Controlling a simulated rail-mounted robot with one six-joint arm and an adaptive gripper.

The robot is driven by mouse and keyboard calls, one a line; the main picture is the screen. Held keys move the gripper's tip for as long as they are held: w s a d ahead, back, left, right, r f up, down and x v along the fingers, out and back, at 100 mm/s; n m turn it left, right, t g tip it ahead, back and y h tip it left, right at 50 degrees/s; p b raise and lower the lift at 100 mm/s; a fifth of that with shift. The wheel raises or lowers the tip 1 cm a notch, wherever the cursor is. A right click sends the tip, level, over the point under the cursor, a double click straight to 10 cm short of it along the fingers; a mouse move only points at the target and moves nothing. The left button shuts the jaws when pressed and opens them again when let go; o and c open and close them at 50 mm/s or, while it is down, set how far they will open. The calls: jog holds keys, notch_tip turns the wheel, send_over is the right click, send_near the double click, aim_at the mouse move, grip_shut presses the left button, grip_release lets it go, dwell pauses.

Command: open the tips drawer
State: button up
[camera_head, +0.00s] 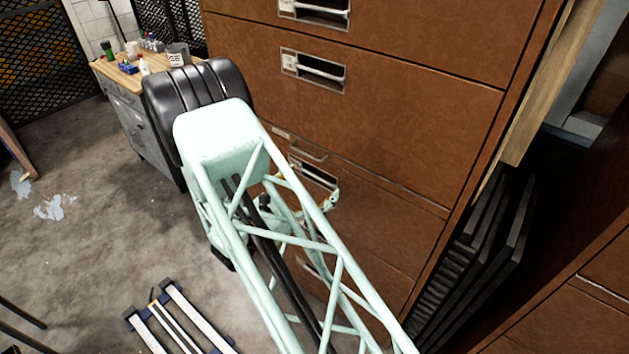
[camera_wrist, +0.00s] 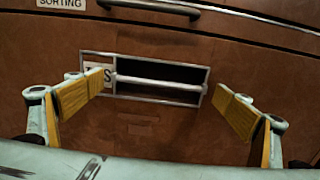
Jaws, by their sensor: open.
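The tips drawer (camera_wrist: 190,135) has a brown front that fills the middle of the wrist view. Its pale bar handle (camera_wrist: 160,84) crosses a dark recess in a metal frame. The label (camera_wrist: 108,74) at the recess's left is partly covered by my left finger; a final S shows. My gripper (camera_wrist: 161,90) is open, with one yellow-padded finger on each side of the handle and nothing between them but the handle in view. I cannot tell whether the fingers touch the front. In the head view, the drawer's recess (camera_head: 316,174) shows partly behind my arm. The drawer appears shut.
A drawer marked SORTING (camera_wrist: 62,3) with a dark bar handle (camera_wrist: 150,6) lies just above. More brown drawers (camera_head: 390,100) are higher up. Dark panels (camera_head: 490,250) lean at the cabinet's right. A workbench (camera_head: 125,80) with bottles stands at the back left. Open floor (camera_head: 80,260) lies left.

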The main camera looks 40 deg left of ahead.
jog(key=shift+w, duration=0.2)
jog(key=c, duration=1.2)
jog(key=shift+o, duration=0.2)
